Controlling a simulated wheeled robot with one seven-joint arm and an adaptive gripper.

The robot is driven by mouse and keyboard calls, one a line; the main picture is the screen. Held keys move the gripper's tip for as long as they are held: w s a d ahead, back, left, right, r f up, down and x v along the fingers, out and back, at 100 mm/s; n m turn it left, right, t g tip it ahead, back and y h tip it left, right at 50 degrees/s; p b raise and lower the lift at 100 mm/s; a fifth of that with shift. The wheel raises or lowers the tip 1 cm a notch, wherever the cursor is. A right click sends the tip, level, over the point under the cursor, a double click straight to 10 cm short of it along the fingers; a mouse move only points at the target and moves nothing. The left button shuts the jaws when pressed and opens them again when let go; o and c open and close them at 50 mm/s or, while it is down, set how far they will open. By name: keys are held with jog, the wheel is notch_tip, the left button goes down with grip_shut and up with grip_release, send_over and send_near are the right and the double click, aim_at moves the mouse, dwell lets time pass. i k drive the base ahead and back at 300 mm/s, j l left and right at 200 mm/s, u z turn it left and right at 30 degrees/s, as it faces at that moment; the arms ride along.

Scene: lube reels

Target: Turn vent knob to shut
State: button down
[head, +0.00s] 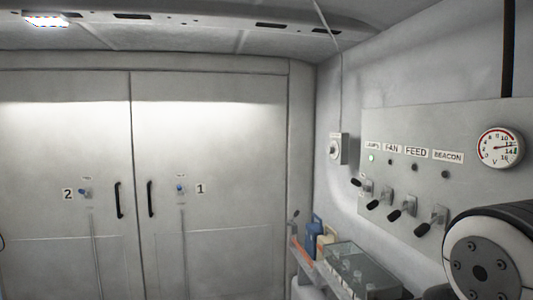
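No label reading "vent" can be read, so I cannot tell which control is the vent knob. A small white wall box (343,148) with a round dial (334,149) hangs at the corner, with a cord running up from it. Two small blue knobs sit on the far doors, one beside label 2 (84,191) and one beside label 1 (181,188). Their small labels are too blurred to read. My gripper is not in view; only a white and black part of my arm shows at the lower right.
A switch panel (471,129) on the right wall carries several black-handled levers, labels including FAN, FEED and BEACON, and a round volt gauge (501,147). Below it, a shelf holds a blue bottle (313,238) and a clear-lidded box (362,262). The double doors (60,135) appear closed.

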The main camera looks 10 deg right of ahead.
aim_at(331, 149)
jog(key=i+l, duration=0.1)
jog(key=i, duration=0.8)
jog(key=i+j, duration=0.1)
jog(key=i, duration=0.4)
jog(key=i+j, duration=0.1)
jog(key=i, duration=0.4)
jog(key=i+j, duration=0.1)
jog(key=i, duration=0.35)
jog(key=i+j+z, duration=0.1)
jog(key=i, duration=0.4)
